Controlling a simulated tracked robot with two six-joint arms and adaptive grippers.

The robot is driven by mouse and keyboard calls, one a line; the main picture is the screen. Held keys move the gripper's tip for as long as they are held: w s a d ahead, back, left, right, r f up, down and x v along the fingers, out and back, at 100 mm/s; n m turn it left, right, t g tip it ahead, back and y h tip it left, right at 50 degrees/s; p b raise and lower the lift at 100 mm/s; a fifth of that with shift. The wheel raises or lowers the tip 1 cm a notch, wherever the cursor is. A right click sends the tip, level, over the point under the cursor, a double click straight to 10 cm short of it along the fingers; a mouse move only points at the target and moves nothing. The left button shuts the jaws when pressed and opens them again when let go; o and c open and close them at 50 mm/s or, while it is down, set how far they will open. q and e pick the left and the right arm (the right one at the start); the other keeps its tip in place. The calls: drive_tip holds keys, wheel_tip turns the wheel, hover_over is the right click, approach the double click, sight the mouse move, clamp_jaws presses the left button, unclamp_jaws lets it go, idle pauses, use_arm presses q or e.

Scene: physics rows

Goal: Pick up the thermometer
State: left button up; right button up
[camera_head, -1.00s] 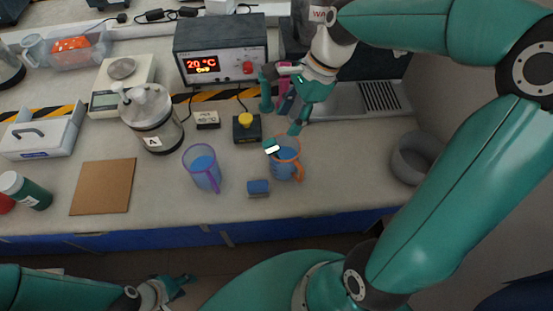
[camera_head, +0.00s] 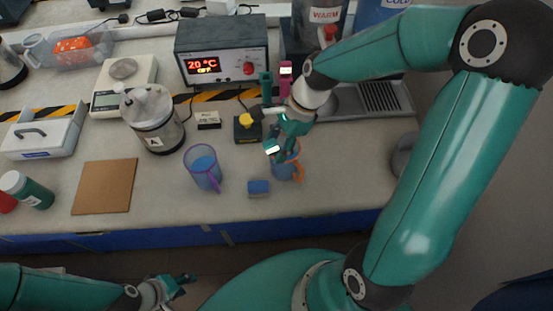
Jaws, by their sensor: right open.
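I cannot make out a thermometer for certain in the head view. A pink upright piece (camera_head: 286,69) and a teal upright piece (camera_head: 265,88) stand in front of the heater area, partly behind my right arm. My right gripper (camera_head: 265,131) is open, with its fingers spread to the left of its wrist, beside the yellow-knobbed box and above the orange-handled cup (camera_head: 283,171). I see nothing between its fingers. My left gripper (camera_head: 176,286) is low at the bottom edge, away from the bench; its fingers are too small to judge.
A purple-handled cup (camera_head: 203,168) and a blue block (camera_head: 258,188) stand near the front. The yellow-knobbed box (camera_head: 247,129), the 20 °C unit (camera_head: 221,55) and vessel A (camera_head: 152,121) are behind.

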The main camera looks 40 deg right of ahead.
clamp_jaws()
